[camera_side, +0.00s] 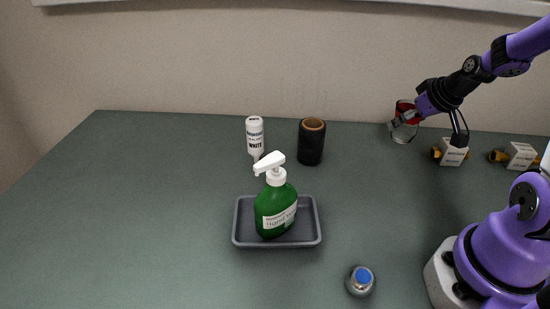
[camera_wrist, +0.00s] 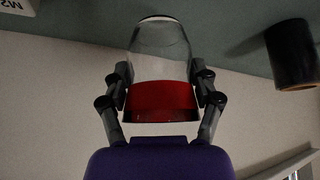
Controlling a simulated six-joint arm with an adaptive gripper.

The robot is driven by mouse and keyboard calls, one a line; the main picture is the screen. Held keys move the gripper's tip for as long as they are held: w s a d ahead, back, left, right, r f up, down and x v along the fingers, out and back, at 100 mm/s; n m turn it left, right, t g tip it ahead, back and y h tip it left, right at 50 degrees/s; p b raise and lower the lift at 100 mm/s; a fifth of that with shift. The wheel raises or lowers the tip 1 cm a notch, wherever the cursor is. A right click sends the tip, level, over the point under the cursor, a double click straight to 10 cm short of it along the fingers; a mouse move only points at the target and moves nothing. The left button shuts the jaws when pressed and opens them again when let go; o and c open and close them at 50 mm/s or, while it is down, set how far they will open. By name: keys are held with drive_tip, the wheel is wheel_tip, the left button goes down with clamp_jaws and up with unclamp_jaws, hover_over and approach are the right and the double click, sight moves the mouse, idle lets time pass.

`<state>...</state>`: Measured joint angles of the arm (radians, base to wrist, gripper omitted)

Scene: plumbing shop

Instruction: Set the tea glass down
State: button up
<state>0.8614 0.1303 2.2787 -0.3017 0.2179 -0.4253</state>
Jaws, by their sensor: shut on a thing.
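The tea glass (camera_side: 403,132) is a clear tumbler with a red part at its upper end, upright or nearly so at the back right of the table. In the wrist view the glass (camera_wrist: 160,50) lies between the two fingers, its clear end toward the tabletop. My gripper (camera_side: 404,119) is shut on it from the right side; both fingers (camera_wrist: 160,78) flank the glass. The base shows against the tabletop near the back edge; I cannot tell whether it touches.
Valves with white labels (camera_side: 453,152) (camera_side: 520,156) sit just right of the glass. A dark pipe piece (camera_side: 311,145), a white bottle (camera_side: 254,136) and a grey tray (camera_side: 312,232) holding a green soap pump (camera_side: 273,212) stand left. A blue-topped object (camera_side: 360,281) is in front. The left table is clear.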

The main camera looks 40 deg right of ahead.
sight(405, 136)
drive_tip(key=shift+d+f, duration=0.25)
drive_tip(key=shift+d, duration=0.2)
drive_tip(key=shift+f, duration=2.05)
drive_tip(key=shift+f, duration=0.1)
drive_tip(key=o, duration=1.2)
